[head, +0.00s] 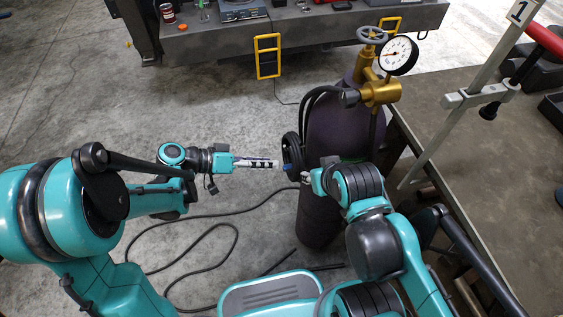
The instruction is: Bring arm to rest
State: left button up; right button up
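My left arm comes in from the left, and its gripper (265,163) points right over the open floor. Its black-and-white fingers show as one narrow bar, so the gap between them cannot be judged. Nothing shows in them. My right arm comes up from the lower right and bends in front of the gas cylinder. Its gripper (295,171) points left, with a small blue tip close to the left fingertips in the picture. The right fingers are small and partly hidden by the wrist, so their opening is unclear.
A dark gas cylinder (318,217) with a brass valve and pressure gauge (398,55) stands behind my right wrist. A workbench (475,125) with a clamp stand (478,95) is at right. Another bench (215,42) is at the back. A black hose (228,228) lies on the floor.

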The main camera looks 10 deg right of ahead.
pick_arm(q)
jog(key=v, duration=0.3)
jog(key=s+a+r+n+t+y, duration=0.1)
jog(key=s+a+n+t+y, duration=0.2)
jog(key=a+y, duration=0.3)
jog(key=s+a+r+n+t+y, duration=0.2)
jog(key=s+a+n+y, duration=0.3)
jog(key=a, duration=1)
jog(key=shift+s+r+n+t+y, duration=0.2)
jog(key=shift+s+n+t+y, duration=0.1)
jog(key=shift+s+t+y, duration=0.6)
jog(key=shift+w, duration=0.2)
dwell(4.5)
